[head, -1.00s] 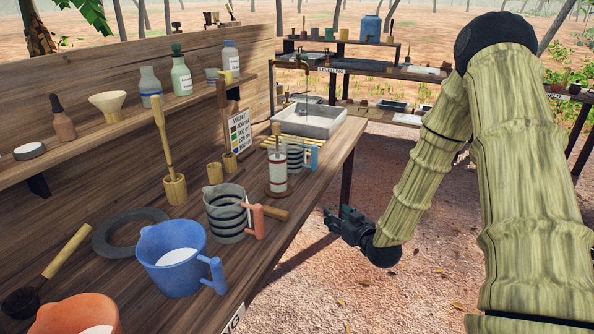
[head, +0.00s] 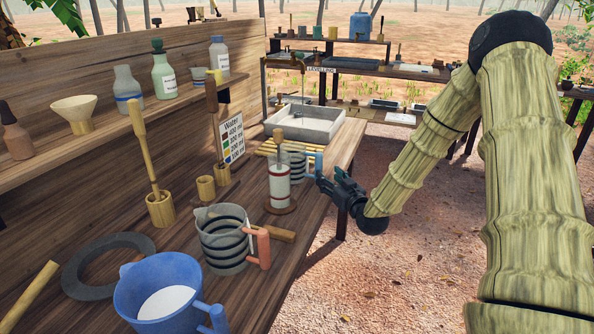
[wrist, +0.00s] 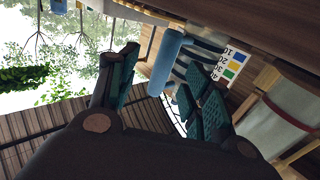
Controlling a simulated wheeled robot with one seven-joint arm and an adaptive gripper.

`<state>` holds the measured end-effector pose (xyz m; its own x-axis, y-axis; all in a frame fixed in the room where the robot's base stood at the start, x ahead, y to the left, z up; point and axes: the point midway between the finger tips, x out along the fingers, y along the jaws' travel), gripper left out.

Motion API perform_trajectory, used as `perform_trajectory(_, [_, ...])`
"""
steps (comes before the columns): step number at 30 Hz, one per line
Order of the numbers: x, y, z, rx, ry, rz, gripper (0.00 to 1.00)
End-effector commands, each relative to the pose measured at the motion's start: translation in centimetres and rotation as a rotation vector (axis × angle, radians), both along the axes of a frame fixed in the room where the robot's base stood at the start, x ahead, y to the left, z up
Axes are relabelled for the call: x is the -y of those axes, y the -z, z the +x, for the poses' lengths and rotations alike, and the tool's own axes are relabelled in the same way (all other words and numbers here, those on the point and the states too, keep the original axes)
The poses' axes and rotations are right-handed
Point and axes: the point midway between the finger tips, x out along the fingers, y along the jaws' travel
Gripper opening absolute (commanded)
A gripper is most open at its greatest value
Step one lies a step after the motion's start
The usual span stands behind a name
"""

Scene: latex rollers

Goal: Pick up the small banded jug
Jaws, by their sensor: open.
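The small banded jug (head: 294,163), grey with dark bands and a blue handle, stands upright at the back of the wooden bench, partly hidden behind a white cylinder with a stick. In the wrist view its blue handle (wrist: 164,62) shows ahead of and between my fingers, with the banded side to the right. My gripper (head: 329,180) is open, just right of the handle at the bench's right edge. In the wrist view my gripper (wrist: 160,88) has its fingers spread; I cannot tell whether they touch the handle. A larger banded jug (head: 223,238) with an orange handle stands nearer.
The white cylinder (head: 279,187) stands close in front of the small jug. A grey basin (head: 305,125) and a slatted rack (head: 268,151) lie behind it. A blue jug (head: 135,285) is at the front. Open ground lies right of the bench.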

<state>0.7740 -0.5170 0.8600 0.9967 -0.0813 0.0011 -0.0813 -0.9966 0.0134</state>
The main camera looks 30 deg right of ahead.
Motion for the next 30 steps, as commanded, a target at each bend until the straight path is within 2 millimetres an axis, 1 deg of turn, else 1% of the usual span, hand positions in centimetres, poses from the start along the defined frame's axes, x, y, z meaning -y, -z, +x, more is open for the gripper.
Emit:
perform_trajectory(1, [0.0,0.0,0.6,0.001,0.000,-0.001,0.49])
perform_trajectory(3, [0.0,0.0,1.2,0.000,0.000,0.000,0.49])
perform_trajectory(8, [0.0,0.0,1.9,0.000,0.000,0.000,0.49])
perform_trajectory(10, [-0.1,-0.1,2.6,0.000,-0.001,0.000,0.49])
perform_trajectory(15, [-0.6,-0.2,5.0,0.000,-0.004,0.000,0.49])
perform_trajectory(19, [-0.4,-0.1,6.3,0.000,-0.003,0.000,0.49])
perform_trajectory(23, [-0.4,-0.2,7.0,0.000,-0.003,0.001,0.49])
perform_trajectory(29, [-0.4,-0.2,7.0,0.000,-0.003,0.001,0.49])
perform_trajectory(30, [-0.4,-0.2,7.0,0.000,-0.003,0.001,0.45])
